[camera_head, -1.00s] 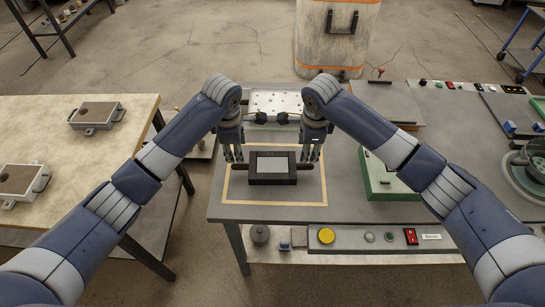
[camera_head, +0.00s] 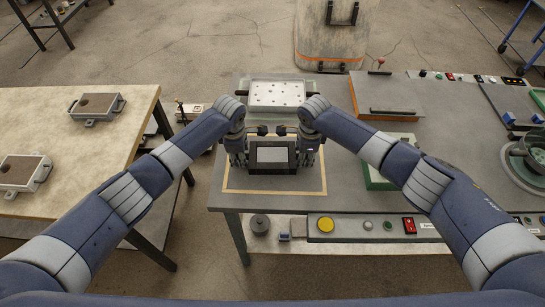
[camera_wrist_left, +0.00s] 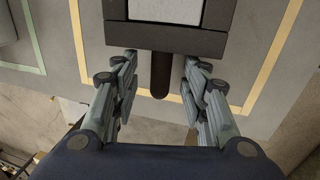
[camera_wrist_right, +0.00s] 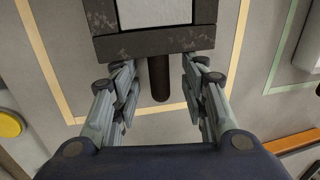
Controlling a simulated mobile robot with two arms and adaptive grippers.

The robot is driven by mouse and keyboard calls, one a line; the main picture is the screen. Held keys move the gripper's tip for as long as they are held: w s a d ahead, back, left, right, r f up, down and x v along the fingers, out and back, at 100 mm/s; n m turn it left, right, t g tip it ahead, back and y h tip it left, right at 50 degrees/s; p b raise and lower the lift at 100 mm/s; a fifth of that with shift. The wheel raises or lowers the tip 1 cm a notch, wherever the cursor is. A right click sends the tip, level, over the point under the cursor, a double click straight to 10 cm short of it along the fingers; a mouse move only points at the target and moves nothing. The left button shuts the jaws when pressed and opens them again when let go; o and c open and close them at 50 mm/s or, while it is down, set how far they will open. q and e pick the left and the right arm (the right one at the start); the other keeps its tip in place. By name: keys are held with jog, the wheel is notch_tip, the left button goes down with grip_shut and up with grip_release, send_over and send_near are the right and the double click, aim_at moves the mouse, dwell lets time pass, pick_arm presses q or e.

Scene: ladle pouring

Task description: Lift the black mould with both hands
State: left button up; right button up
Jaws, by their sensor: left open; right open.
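The black mould (camera_head: 272,169) is a dark rectangular frame with a light grey inner face, lying flat on the grey table inside a yellow taped outline. My left gripper (camera_head: 238,160) is at its left side and my right gripper (camera_head: 307,158) at its right side. In the left wrist view, a round dark handle (camera_wrist_left: 160,82) of the mould sits between the open fingers of my left gripper (camera_wrist_left: 160,85). In the right wrist view, the other handle (camera_wrist_right: 159,82) sits between the open fingers of my right gripper (camera_wrist_right: 160,85). Neither gripper is closed on its handle.
A perforated light plate (camera_head: 277,93) lies behind the mould. A green-edged box (camera_head: 378,170) stands right of the outline. A panel with a yellow button (camera_head: 325,224) runs along the front edge. A separate table (camera_head: 60,140) at left bears two grey moulds.

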pick_arm(q)
jog(key=shift+f, duration=0.3)
pick_arm(e)
jog(key=shift+f, duration=0.3)
pick_arm(q)
grip_shut()
pick_arm(e)
grip_shut()
pick_arm(q)
jog(key=shift+w+r, duration=0.15)
jog(key=shift+r, duration=0.1)
pick_arm(e)
jog(key=shift+w+r, duration=0.15)
jog(key=shift+r, duration=0.1)
